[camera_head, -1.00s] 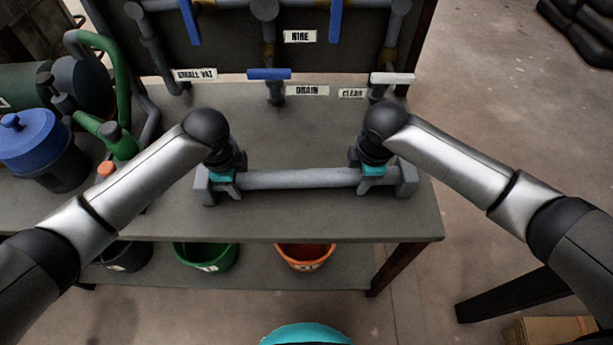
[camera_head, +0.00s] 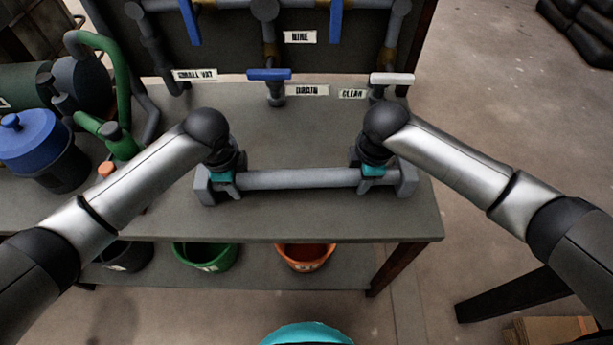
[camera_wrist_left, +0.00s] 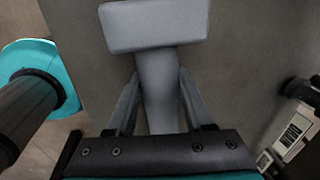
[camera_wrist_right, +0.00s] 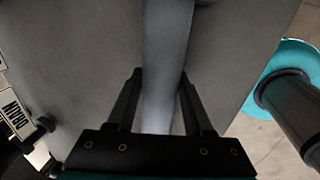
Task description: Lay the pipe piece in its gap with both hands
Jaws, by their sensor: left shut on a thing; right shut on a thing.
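The grey pipe piece (camera_head: 300,179) lies level near the front of the table, between two grey end blocks, the left one (camera_head: 203,186) and the right one (camera_head: 407,178). My left gripper (camera_head: 224,180) is shut on the pipe's left part, beside the left block. The left wrist view shows its fingers (camera_wrist_left: 158,100) on either side of the pipe, with a block beyond. My right gripper (camera_head: 372,173) is shut on the pipe's right part; its fingers (camera_wrist_right: 160,95) straddle the pipe in the right wrist view. Whether the pipe rests fully in the blocks cannot be told.
Behind stands a pipe panel with a blue drain handle (camera_head: 269,74) and a white handle (camera_head: 391,79). A blue-lidded pot (camera_head: 32,145) and green hose (camera_head: 122,80) stand at left. Green (camera_head: 205,258) and orange (camera_head: 305,257) buckets sit below. The middle tabletop is clear.

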